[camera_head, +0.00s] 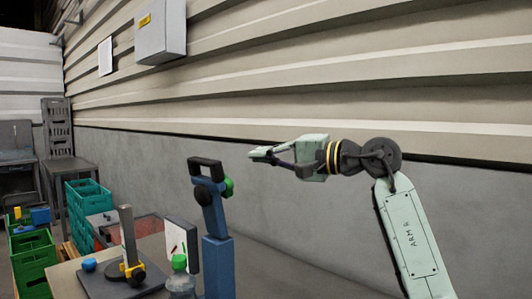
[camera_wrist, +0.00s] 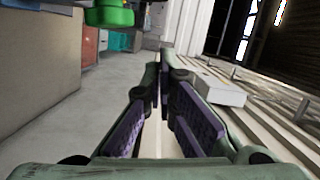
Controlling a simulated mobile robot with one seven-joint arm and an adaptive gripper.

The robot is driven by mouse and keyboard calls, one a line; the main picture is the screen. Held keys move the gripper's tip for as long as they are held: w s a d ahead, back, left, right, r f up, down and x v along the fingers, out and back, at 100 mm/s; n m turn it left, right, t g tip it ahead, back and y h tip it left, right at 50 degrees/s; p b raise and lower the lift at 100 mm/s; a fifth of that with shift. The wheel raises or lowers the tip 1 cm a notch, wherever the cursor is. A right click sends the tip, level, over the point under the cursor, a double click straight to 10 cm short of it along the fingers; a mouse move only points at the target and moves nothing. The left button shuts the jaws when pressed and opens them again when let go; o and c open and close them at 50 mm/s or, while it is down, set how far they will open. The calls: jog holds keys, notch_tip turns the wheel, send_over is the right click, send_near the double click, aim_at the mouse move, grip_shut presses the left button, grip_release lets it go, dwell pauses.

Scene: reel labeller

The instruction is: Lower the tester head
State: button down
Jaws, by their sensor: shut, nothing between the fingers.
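A blue upright device, which looks like the tester, stands at the lower middle of the head view. Its lower column (camera_head: 218,268) is vertical. Its upper blue part, the likely head (camera_head: 211,210), is raised and leans slightly left, with a dark loop handle (camera_head: 206,162) on top and a green knob (camera_head: 228,187) at its side. A green round part, probably this knob, shows at the top of the wrist view (camera_wrist: 108,16). My gripper (camera_head: 256,153) is shut and empty, pointing left, in the air to the right of the handle and slightly higher. I see no contact.
A table at lower left holds a small stand (camera_head: 128,240) with a grey post, a blue knob (camera_head: 89,264), a white panel and a green-capped bottle (camera_head: 179,264). Teal crates (camera_head: 88,200) and green crates stand farther left. A grey wall box (camera_head: 160,32) hangs behind.

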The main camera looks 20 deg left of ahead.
jog(key=a+p, duration=0.1)
jog(key=a, duration=0.1)
jog(key=s+a+p, duration=0.1)
jog(key=a, duration=0.1)
jog(key=s+a+p, duration=0.1)
jog(key=a, duration=0.2)
jog(key=shift+s+a+f, duration=0.1)
jog(key=shift+f, duration=0.2)
jog(key=shift+s+a+f, duration=0.2)
jog(key=shift+s, duration=0.25)
